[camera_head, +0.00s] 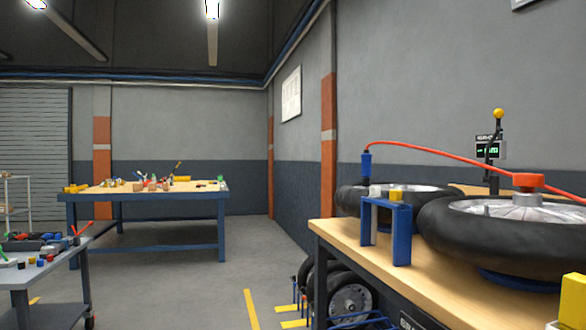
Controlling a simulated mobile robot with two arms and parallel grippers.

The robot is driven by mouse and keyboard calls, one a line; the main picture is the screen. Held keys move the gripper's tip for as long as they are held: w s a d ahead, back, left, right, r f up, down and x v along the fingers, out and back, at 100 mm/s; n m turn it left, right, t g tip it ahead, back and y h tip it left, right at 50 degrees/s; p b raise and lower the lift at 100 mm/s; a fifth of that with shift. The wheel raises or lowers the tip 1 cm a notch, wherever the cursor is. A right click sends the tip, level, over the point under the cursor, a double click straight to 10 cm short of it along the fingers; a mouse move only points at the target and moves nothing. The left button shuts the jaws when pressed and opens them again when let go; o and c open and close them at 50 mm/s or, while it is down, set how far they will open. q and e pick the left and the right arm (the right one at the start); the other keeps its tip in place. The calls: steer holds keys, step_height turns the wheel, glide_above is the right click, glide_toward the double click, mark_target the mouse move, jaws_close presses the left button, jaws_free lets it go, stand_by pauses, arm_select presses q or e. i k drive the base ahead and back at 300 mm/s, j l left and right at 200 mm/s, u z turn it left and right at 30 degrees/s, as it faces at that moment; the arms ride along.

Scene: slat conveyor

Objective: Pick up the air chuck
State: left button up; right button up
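A blue cylindrical piece (366,163), which looks like the air chuck, stands upright at the left end of a red hose (440,153). The hose arcs right toward a red block (528,180) over the larger tire (500,245). Neither of my grippers shows in the view.
A blue bracket (400,235) stands on the bench in front of the tires. A gauge with a green display (488,149) stands behind. A yellow object (574,298) is at the lower right. Wheels (350,303) sit below the bench. The middle floor (190,280) is clear.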

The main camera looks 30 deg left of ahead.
mark_target(366, 156)
steer(key=i+j+u, duration=0.2)
steer(key=u, duration=0.3)
steer(key=k, duration=0.1)
steer(key=i+j, duration=0.15)
steer(key=j, duration=0.2)
steer(key=i+j+z, duration=0.1)
steer(key=j, duration=0.3)
steer(key=i+j, duration=0.2)
steer(key=j, duration=0.15)
steer(key=z, duration=0.05)
